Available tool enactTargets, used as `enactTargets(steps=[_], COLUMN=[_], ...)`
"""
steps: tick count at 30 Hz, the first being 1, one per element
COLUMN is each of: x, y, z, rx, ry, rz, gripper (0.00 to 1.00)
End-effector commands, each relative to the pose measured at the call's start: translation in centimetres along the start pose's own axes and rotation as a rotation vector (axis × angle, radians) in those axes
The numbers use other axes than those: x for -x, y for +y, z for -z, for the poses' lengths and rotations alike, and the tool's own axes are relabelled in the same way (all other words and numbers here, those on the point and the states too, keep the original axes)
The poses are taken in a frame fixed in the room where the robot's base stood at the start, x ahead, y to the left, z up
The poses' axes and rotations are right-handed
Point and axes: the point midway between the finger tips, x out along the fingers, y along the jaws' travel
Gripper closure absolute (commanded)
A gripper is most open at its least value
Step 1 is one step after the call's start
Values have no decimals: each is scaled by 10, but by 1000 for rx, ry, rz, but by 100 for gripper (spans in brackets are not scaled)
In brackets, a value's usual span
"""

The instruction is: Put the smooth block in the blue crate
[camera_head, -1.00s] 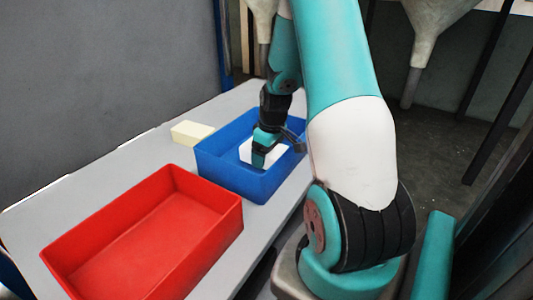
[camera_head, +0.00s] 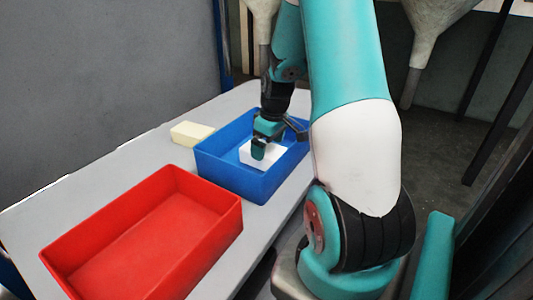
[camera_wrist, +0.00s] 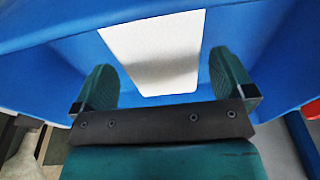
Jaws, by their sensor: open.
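A smooth-looking white block (camera_head: 271,157) lies inside the blue crate (camera_head: 225,176). It also shows in the wrist view (camera_wrist: 155,50), with a plain, even top face. My gripper (camera_head: 276,143) is open over the crate, just above the white block. In the wrist view my gripper (camera_wrist: 160,70) has its two fingers apart, one toward each side of the block, with clear gaps. Part of the block is hidden by a finger in the head view. A cream block (camera_head: 192,133) lies on the table beside the crate's far left side; its surface texture is too small to tell.
A red crate (camera_head: 150,225) stands empty on the grey table (camera_head: 110,170), nearer than the blue crate. A grey wall (camera_head: 100,70) rises behind the table. Pale funnels (camera_head: 430,30) hang at the back.

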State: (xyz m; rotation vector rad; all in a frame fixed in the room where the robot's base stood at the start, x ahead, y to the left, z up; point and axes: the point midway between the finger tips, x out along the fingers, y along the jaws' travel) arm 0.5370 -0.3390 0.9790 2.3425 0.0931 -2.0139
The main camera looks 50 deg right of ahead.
Motion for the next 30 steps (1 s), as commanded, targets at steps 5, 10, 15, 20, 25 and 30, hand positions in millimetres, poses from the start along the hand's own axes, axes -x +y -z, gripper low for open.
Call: enactTargets(steps=[5,10,15,20,25,30], x=[42,69,81,84,100,128], y=[1,1,0,-8,-95,-244], z=[1,0,0,4,35,28], rx=[0,-1,-1,10,114,279], ry=[5,2,1,3,39,57], rz=[-5,-3,-2,5,65,195], gripper=[0,0,0,0,0,0])
